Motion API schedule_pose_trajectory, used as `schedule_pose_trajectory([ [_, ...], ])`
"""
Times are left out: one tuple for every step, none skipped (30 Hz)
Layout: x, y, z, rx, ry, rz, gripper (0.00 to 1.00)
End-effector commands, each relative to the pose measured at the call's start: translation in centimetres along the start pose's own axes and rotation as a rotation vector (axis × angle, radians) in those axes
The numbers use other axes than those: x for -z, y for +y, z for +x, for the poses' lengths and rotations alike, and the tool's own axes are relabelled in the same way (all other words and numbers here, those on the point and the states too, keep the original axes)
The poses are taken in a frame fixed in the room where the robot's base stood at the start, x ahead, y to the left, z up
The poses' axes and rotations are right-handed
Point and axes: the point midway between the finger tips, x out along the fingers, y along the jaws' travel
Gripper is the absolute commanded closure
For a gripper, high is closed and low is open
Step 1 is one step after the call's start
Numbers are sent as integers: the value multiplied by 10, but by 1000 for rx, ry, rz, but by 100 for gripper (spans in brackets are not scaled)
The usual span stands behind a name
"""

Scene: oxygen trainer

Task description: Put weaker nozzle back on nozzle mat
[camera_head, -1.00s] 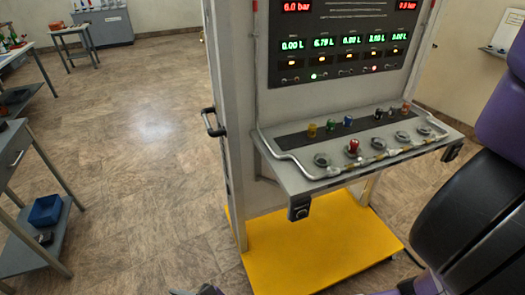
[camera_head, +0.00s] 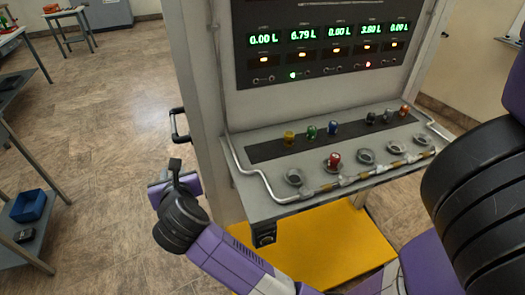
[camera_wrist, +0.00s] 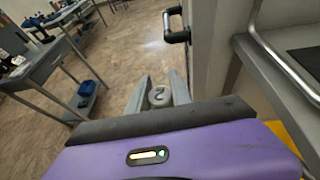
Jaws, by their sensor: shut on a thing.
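My gripper (camera_head: 174,170) is at the left of the console, out in front of its side handle and clear of the shelf. In the wrist view its two fingers are shut on a small grey round piece (camera_wrist: 159,96) with a dark mark on top. I cannot tell for sure that it is a nozzle. The dark nozzle mat (camera_head: 265,152) is a strip along the back of the console shelf.
A red nozzle (camera_head: 334,160) stands in a round socket in front of the mat. Sockets such as the left one (camera_head: 294,177) look empty. A metal rail (camera_head: 243,172) edges the shelf. A black handle (camera_head: 178,125) sticks out left.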

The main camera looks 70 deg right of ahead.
Motion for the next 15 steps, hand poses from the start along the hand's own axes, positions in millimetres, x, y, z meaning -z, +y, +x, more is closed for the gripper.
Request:
schedule_pose_trajectory([
  [-22, -15, 4, 59, -5, 34, 100],
  [-32, -24, 5, 93, -4, 48, 100],
  [-45, -36, 7, 139, -4, 66, 100],
  [-55, -46, 7, 174, -4, 81, 100],
  [-64, -55, 7, 207, -5, 96, 100],
  [-77, -69, 7, 254, -5, 114, 100],
  [-86, -79, 7, 288, -5, 128, 100],
  [-94, -90, 6, 322, -4, 143, 100],
  [-105, -104, 4, 369, -4, 162, 100],
  [-113, -115, 2, 403, -3, 175, 100],
  [-121, -126, 0, 437, -4, 190, 100],
  [-131, -140, -3, 483, -3, 209, 100],
  [-138, -152, -6, 518, -3, 222, 100],
  [-145, -163, -9, 552, -4, 236, 100],
  [-154, -178, -14, 597, -3, 256, 100],
])
